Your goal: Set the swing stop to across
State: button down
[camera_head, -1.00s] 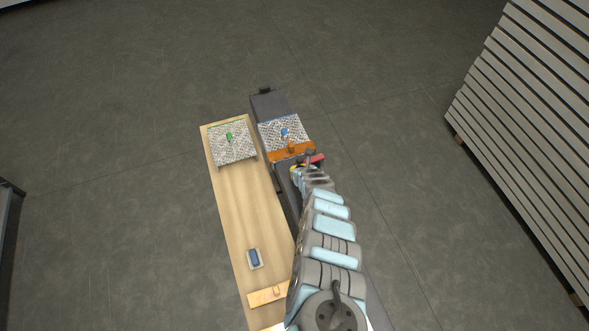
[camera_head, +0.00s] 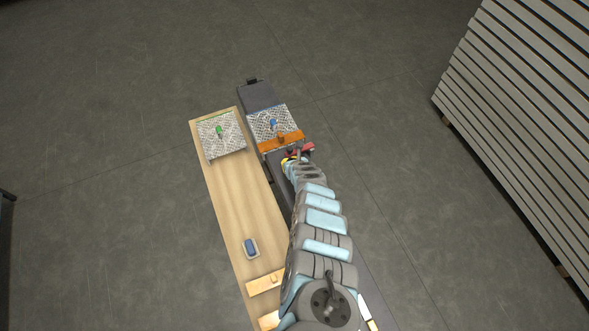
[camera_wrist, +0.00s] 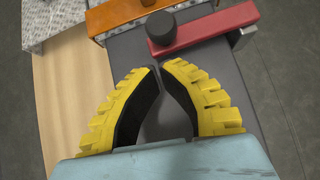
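The swing stop looks to be the red bar (camera_wrist: 205,33) with a dark round knob (camera_wrist: 161,27) at its left end. It lies slantwise over the dark grey rail (camera_wrist: 130,50), its right end reaching the rail's right edge beside a small pale metal piece (camera_wrist: 243,38). In the head view the red bar (camera_head: 307,148) is partly hidden by my arm. My gripper (camera_wrist: 160,66) has yellow ribbed fingers with black inner faces. Its tips almost meet, with nothing seen held. The tips are just below the knob in the wrist view, apart from the bar in the picture.
An orange bar (camera_head: 281,143) crosses the rail just beyond the red bar, by a speckled pad (camera_head: 262,119) with a blue piece (camera_head: 273,124). A wooden board (camera_head: 232,190) at left bears another speckled pad, a green piece (camera_head: 219,130) and a blue block (camera_head: 250,246).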

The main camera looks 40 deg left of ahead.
jog(key=shift+s+d+r+p, duration=0.2)
jog(key=shift+s+d+p, duration=0.85)
jog(key=shift+p, duration=0.2)
jog(key=shift+p+v, duration=0.7)
jog(key=shift+v, duration=0.2)
jog(key=shift+s+d+r, duration=0.2)
jog(key=shift+s, duration=0.05)
jog(key=shift+v, duration=0.9)
jog(key=shift+a+v, duration=0.15)
jog(key=shift+v, duration=1)
jog(key=shift+a+v, duration=0.15)
jog(key=shift+v, duration=1.05)
jog(key=shift+s+r, duration=0.15)
jog(key=shift+s, duration=0.1)
